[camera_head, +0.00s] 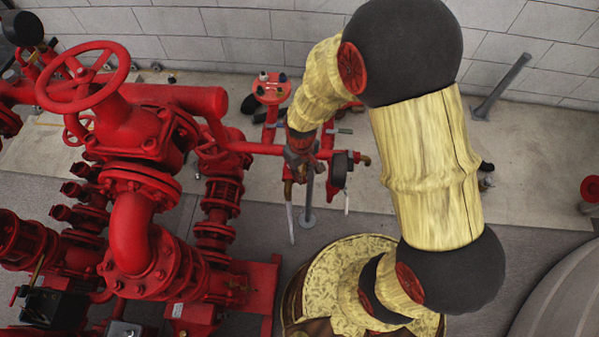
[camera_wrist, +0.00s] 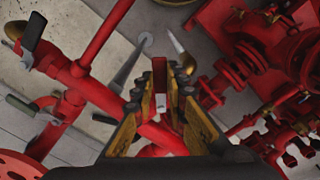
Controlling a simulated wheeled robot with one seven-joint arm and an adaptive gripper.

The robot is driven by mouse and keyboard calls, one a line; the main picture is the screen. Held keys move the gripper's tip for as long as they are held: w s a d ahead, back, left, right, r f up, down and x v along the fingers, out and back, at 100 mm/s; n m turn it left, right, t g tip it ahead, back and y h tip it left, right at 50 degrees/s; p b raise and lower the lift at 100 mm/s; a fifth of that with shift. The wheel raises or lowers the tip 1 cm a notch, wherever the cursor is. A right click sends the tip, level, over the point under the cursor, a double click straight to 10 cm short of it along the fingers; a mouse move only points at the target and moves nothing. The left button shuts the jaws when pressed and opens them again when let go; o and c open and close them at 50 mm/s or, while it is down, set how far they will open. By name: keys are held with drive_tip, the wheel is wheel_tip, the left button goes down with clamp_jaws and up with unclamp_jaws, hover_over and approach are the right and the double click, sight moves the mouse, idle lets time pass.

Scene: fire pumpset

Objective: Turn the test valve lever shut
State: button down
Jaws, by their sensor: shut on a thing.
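In the wrist view, the two yellow and black fingers of my gripper (camera_wrist: 170,74) are closed around a narrow red piece (camera_wrist: 161,90), apparently the test valve lever. Their inner faces lie along its sides. A red pipe (camera_wrist: 165,138) runs behind the fingers. In the head view, my gripper (camera_head: 300,158) is at the thin red pipework right of the big pump assembly. My wrist and fingers hide most of the lever and valve there, so the lever's angle cannot be told.
A black-handled lever (camera_wrist: 33,32) and a grey-green handle (camera_wrist: 18,106) stand on neighbouring pipes. A large red handwheel (camera_head: 82,76) and flanged pipes fill the left. A grey slanted post (camera_head: 502,86) stands by the block wall (camera_head: 240,50). Floor (camera_head: 540,135) at right is mostly clear.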

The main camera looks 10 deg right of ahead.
idle(0.4)
drive_tip(key=c, duration=1.9)
unclamp_jaws()
drive_tip(key=shift+o, duration=0.7)
wheel_tip(320, 180, up, 12)
